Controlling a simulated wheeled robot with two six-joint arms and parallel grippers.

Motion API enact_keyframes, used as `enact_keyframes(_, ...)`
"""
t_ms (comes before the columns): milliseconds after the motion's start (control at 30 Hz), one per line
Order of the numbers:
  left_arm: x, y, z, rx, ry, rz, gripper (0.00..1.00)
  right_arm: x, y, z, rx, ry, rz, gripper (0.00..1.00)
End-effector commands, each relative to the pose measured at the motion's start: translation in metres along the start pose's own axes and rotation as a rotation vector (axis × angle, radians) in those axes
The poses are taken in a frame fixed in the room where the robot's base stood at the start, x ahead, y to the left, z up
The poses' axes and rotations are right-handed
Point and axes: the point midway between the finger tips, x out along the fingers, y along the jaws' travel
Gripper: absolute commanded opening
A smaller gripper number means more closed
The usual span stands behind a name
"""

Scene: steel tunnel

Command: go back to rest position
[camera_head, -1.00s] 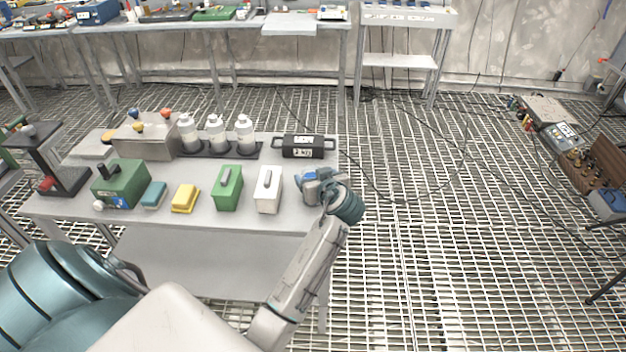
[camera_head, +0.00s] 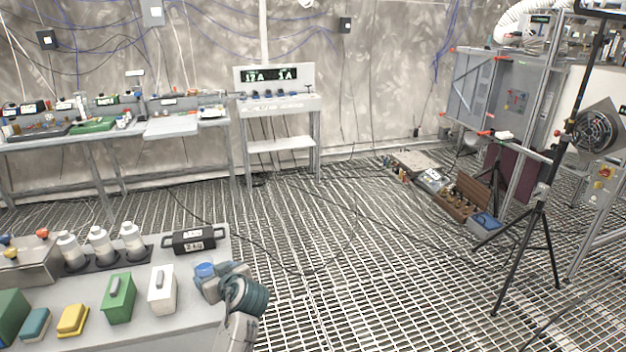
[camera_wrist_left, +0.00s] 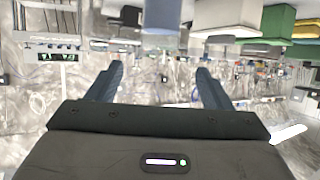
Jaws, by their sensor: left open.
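My left gripper (camera_head: 212,284) is at the right end of the near grey table (camera_head: 190,325), just right of the white block (camera_head: 162,289). In the left wrist view its two fingers (camera_wrist_left: 158,85) stand wide apart with nothing between them. A blue-topped object (camera_head: 205,269) shows right at the gripper; I cannot tell whether they touch. A blue object also shows at the top of the left wrist view (camera_wrist_left: 160,15), beyond the fingers. My right gripper is not in view.
The table also holds a green block (camera_head: 118,298), a yellow block (camera_head: 73,320), a black handled weight (camera_head: 194,240) and white bottles (camera_head: 100,242). Grated floor right of it is clear. A black tripod (camera_head: 535,225) and a wooden crate (camera_head: 462,197) stand farther right.

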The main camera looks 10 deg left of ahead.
Motion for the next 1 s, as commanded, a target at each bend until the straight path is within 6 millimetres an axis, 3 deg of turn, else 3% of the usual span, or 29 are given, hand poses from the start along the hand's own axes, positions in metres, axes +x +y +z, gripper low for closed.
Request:
enact_keyframes(133,-0.007,-0.019,0.026,0.048,-0.061,0.011,0.73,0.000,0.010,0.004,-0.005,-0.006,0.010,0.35)
enact_keyframes(267,-0.027,-0.058,0.075,0.159,-0.187,0.054,0.73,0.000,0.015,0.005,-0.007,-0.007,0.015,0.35)
enact_keyframes(400,-0.067,-0.106,0.129,0.315,-0.351,0.144,0.73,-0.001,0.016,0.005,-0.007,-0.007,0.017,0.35)
enact_keyframes(500,-0.100,-0.135,0.159,0.424,-0.455,0.226,0.73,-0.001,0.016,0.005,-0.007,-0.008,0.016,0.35)
enact_keyframes(700,-0.152,-0.172,0.190,0.576,-0.585,0.363,0.73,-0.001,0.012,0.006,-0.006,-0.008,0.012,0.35)
enact_keyframes(1000,-0.209,-0.207,0.210,0.722,-0.698,0.521,0.73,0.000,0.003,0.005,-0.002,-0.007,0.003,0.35)
